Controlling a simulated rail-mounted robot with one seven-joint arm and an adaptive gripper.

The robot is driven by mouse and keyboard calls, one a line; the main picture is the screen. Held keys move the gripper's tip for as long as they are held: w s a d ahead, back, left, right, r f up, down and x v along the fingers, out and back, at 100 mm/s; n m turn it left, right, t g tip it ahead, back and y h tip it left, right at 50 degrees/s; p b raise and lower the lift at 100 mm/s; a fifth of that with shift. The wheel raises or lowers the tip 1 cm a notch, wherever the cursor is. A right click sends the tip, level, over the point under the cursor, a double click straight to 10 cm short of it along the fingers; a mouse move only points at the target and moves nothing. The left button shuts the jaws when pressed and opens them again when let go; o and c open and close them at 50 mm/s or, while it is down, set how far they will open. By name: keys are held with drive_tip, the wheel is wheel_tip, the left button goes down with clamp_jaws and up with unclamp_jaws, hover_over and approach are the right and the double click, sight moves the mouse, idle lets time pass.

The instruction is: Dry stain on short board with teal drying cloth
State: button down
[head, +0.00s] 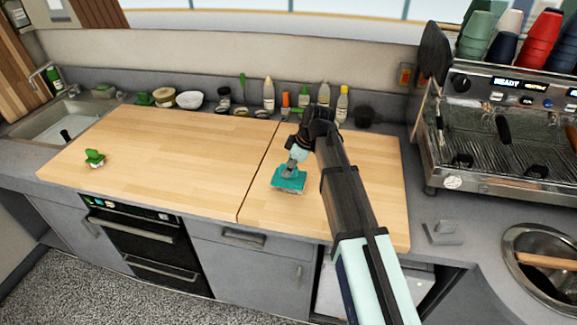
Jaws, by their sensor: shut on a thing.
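My gripper (292,167) is shut on the teal drying cloth (289,180). The cloth is at or just above the surface of the short board (370,185), near its left side; I cannot tell if it touches the wood. The short board is the right one of two light wooden boards on the counter. No stain shows clearly on it; part of the board is hidden behind my arm.
The long board (160,150) lies to the left, with a small green-handled brush (95,158) on it. Bottles (268,95) and bowls (190,99) line the back wall. A coffee machine (500,130) stands right, a sink (60,117) far left. Most of the long board is clear.

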sight(289, 179)
wheel_tip(289, 179, down, 4)
drive_tip(key=shift+r+b, duration=0.1)
drive_tip(key=shift+b, duration=0.8)
drive_tip(key=shift+w+d+r, duration=0.1)
drive_tip(key=shift+w+d, duration=0.05)
drive_tip(key=shift+w, duration=0.75)
drive_tip(key=shift+w+d+r, duration=0.1)
drive_tip(key=shift+w+d, duration=0.05)
drive_tip(key=shift+w, duration=0.75)
drive_tip(key=shift+s+a, duration=0.2)
drive_tip(key=shift+s, duration=0.75)
drive_tip(key=shift+f+b, duration=0.3)
drive_tip(key=shift+f, duration=0.35)
drive_tip(key=shift+s+a, duration=0.1)
drive_tip(key=shift+s, duration=0.85)
